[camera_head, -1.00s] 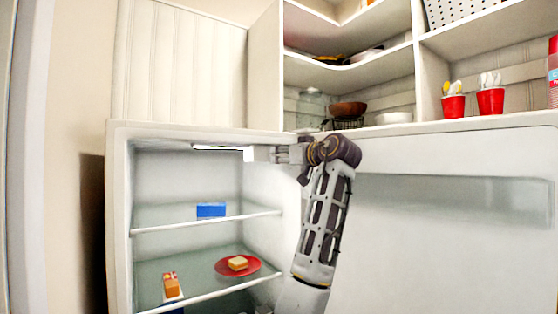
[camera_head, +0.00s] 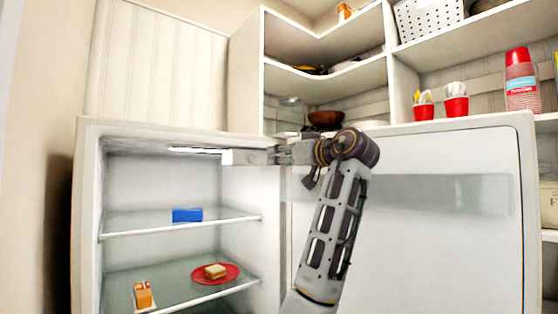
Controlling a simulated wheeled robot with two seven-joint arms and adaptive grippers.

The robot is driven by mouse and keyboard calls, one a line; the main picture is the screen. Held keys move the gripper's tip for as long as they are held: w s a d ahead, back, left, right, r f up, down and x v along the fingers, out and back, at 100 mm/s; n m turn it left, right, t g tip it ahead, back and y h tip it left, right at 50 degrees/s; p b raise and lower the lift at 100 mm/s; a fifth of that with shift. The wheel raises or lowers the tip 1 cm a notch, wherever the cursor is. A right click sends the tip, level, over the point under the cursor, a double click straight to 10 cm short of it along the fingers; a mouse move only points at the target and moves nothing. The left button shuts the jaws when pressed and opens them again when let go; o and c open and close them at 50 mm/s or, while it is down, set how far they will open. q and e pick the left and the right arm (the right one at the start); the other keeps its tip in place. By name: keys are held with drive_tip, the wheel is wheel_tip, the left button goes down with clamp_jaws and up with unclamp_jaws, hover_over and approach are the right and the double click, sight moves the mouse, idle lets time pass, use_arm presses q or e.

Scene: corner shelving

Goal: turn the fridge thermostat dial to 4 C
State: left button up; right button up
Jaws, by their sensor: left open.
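The open fridge (camera_head: 88,215) stands at left, its inside facing me. A white thermostat housing (camera_head: 240,157) sits high at the right of its inside, beside a bright light strip. I cannot make out the dial or its marks. My left gripper (camera_head: 273,154) is open at the right end of this housing, pointing left. I cannot tell whether it touches. My right gripper is not in view.
The fridge door (camera_head: 420,240) is swung open at right. Inside are a blue box (camera_head: 187,215), a red plate (camera_head: 229,279) with a sandwich and an orange carton (camera_head: 143,294) on glass shelves (camera_head: 130,232). Corner shelves (camera_head: 325,83) with red cups (camera_head: 456,106) stand behind.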

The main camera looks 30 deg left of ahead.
sight(253, 159)
use_arm(q)
drive_tip(key=shift+a+r, duration=0.1)
drive_tip(key=shift+r, duration=0.35)
drive_tip(key=shift+f, duration=0.1)
idle(0.4)
drive_tip(key=shift+f, duration=0.4)
drive_tip(key=shift+a, duration=0.1)
drive_tip(key=p+x, duration=0.4)
drive_tip(key=x, duration=0.9)
drive_tip(key=shift+w+a, duration=0.15)
drive_tip(key=shift+a, duration=0.15)
